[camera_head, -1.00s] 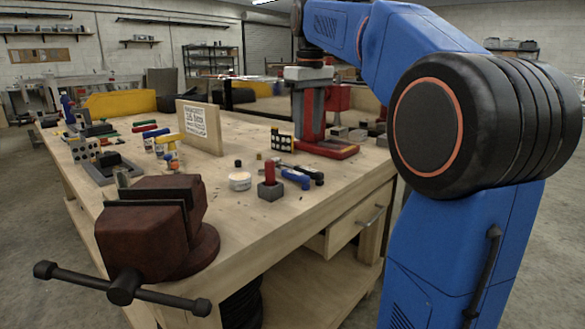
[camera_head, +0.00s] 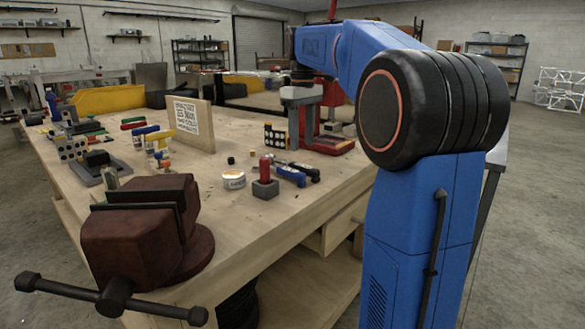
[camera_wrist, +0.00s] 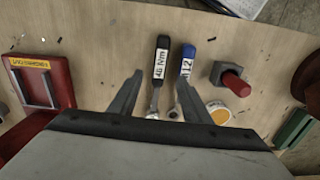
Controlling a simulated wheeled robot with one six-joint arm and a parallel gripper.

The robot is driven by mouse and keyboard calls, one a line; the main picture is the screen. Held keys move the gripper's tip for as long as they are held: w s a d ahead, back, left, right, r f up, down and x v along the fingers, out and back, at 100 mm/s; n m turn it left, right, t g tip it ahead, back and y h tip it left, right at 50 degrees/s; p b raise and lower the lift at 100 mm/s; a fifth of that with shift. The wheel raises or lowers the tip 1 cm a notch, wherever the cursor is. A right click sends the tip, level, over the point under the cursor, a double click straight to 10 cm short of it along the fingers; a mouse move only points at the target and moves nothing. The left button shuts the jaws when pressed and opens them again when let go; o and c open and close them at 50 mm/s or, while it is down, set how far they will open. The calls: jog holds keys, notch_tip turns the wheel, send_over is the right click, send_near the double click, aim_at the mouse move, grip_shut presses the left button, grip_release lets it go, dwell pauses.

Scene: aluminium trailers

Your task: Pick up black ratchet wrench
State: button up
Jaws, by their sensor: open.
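The black ratchet wrench (camera_wrist: 161,62) lies on the wooden workbench, its black handle carrying a white label; in the head view its handle (camera_head: 308,170) is at the bench's right side. A blue-handled wrench (camera_wrist: 187,60) with a white label lies close beside it. My gripper (camera_wrist: 160,78) is open and empty, its fingers spread above the wrenches, with the black handle between the fingertips in the picture. My gripper's body hides part of the wrenches' metal ends. In the head view my gripper (camera_head: 303,125) hangs over the bench beyond the wrenches.
A block with a red peg (camera_head: 264,180) and a round white tub (camera_head: 234,180) stand near the wrenches. A red press (camera_head: 330,145) stands behind my gripper. A large vise (camera_head: 145,230) sits at the front corner. A sign board (camera_head: 190,122) stands upright mid-bench.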

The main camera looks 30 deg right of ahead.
aim_at(302, 165)
jog(key=shift+f, duration=3.85)
grip_shut()
